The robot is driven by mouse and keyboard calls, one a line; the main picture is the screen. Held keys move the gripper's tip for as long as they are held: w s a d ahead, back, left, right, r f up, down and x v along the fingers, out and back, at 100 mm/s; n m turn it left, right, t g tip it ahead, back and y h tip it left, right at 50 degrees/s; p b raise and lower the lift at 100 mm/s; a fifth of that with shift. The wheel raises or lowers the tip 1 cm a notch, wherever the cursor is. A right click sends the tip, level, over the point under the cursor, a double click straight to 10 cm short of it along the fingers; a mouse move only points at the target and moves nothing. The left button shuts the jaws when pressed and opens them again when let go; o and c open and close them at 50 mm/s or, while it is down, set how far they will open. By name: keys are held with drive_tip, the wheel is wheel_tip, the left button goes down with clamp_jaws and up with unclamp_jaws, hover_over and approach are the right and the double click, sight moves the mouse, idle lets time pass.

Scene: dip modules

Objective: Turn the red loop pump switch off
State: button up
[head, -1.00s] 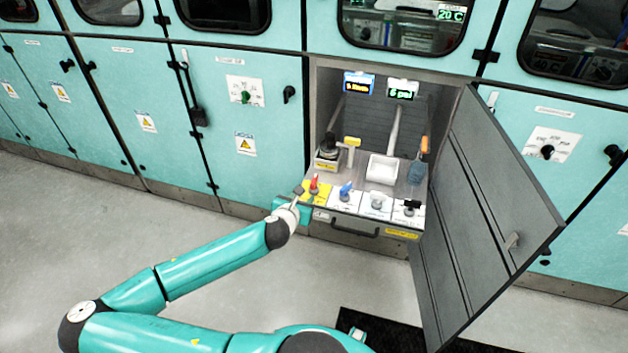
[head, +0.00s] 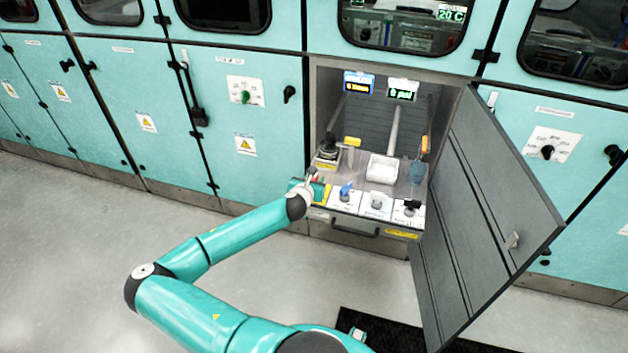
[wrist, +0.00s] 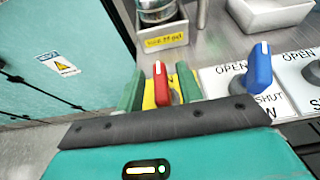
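The red switch (wrist: 161,83) has a white line on its handle and stands on a yellow plate (wrist: 149,102) at the front left of the pull-out panel (head: 360,188). In the wrist view its handle points up the picture. My gripper (wrist: 163,90) is open, with one green finger on each side of the red handle. A gap shows at the left finger; I cannot tell whether the right finger touches. In the head view my gripper (head: 316,188) is at the panel's left front corner and largely hides the red switch.
A blue switch (wrist: 258,70) stands just right of the red one, on a white OPEN/SHUT plate. Further right are a grey knob (head: 377,203) and a black switch (head: 411,205). A container sits behind in a labelled holder (wrist: 165,38). An open grey door (head: 490,200) bounds the right.

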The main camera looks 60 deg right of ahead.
drive_tip(key=shift+d+f, duration=0.1)
drive_tip(key=shift+d, duration=0.2)
clamp_jaws()
